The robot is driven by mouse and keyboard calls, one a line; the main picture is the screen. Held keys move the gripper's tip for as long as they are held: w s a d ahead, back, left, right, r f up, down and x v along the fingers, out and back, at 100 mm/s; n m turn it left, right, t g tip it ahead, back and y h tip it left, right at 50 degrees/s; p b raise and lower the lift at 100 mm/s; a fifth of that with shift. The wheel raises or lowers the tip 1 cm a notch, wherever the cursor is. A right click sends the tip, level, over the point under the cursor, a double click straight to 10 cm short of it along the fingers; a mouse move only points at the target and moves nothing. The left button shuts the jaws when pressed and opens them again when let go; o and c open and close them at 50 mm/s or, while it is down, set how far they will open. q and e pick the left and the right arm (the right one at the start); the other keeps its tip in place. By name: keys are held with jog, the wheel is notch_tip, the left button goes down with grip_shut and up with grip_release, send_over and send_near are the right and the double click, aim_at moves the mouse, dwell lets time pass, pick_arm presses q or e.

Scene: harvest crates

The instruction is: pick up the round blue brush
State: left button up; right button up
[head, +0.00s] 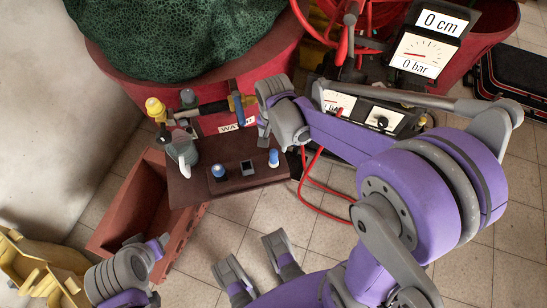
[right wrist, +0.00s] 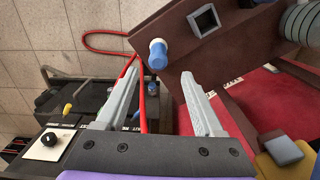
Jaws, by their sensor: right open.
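The round blue brush (head: 273,157), a short blue cylinder with a pale end, stands at the right end of a dark brown board (head: 240,183). In the right wrist view the brush (right wrist: 158,55) shows just beyond and between the fingertips, apart from them. My right gripper (right wrist: 160,74) is open and empty. In the head view my right gripper (head: 281,143) is close above the brush, mostly hidden by its own wrist.
A square socket (head: 248,167) and another round blue piece (head: 218,171) are on the same board. A red tub (head: 115,72) stands behind. A gauge box (head: 365,118) and red hose (head: 310,190) lie to the right. A reddish-brown crate (head: 125,205) is at left.

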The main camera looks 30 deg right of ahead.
aim_at(274, 151)
jog(key=f, duration=0.3)
jog(key=s+f+b, duration=0.1)
jog(key=shift+a+f, duration=0.15)
jog(key=shift+a, duration=0.1)
jog(key=shift+w+f, duration=0.1)
jog(key=shift+f, duration=0.45)
grip_shut()
